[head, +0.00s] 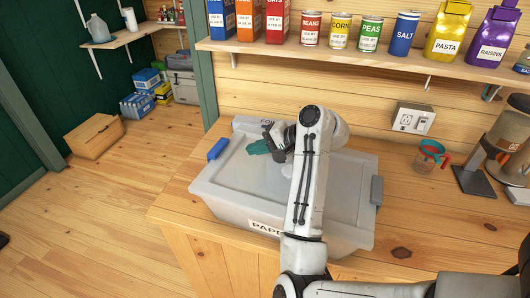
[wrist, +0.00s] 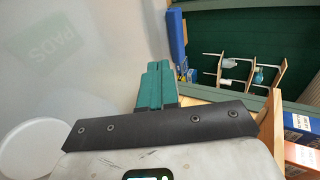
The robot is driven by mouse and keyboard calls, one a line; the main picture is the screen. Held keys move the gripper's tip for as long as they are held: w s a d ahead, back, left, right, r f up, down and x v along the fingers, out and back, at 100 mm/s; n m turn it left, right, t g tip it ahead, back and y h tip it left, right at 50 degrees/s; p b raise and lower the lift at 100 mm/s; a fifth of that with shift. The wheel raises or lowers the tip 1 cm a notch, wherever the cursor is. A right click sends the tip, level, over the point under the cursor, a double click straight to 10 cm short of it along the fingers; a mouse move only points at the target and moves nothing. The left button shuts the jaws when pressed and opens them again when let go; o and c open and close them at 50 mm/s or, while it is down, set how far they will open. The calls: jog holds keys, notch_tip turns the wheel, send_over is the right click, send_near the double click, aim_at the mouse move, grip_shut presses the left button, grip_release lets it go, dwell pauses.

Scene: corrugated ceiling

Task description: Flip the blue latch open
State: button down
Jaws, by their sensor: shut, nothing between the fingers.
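The blue latch (head: 218,149) is on the left end of a translucent plastic bin (head: 225,205), at the lid's edge. It also shows in the wrist view (wrist: 177,36), beyond the fingertips. Whether it is latched or flipped is hard to tell. My gripper (head: 258,147), with teal fingers, is over the back left part of the lid, to the right of the latch and apart from it. In the wrist view my gripper (wrist: 157,70) has its fingers together with nothing between them. My arm hides part of the lid.
A grey latch (head: 376,190) is on the bin's right end. The bin stands on a wooden counter (head: 405,240). A shelf (head: 380,58) with cans and boxes runs above. A red and teal mug (head: 428,158) stands to the right. The floor left of the counter is open.

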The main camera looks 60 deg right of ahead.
aim_at(223, 149)
jog(key=b+x, duration=0.3)
jog(key=x, duration=0.1)
jog(key=shift+f, duration=0.25)
jog(key=w, duration=0.1)
jog(key=w+b, duration=0.1)
jog(key=w, duration=0.1)
jog(key=shift+w+a+r, duration=0.1)
jog(key=shift+a, duration=0.3)
jog(key=shift+w+a+r+b, duration=0.1)
jog(key=shift+w+b, duration=0.2)
jog(key=shift+w, duration=0.05)
jog(key=shift+w+r, duration=0.1)
jog(key=shift+w, duration=0.05)
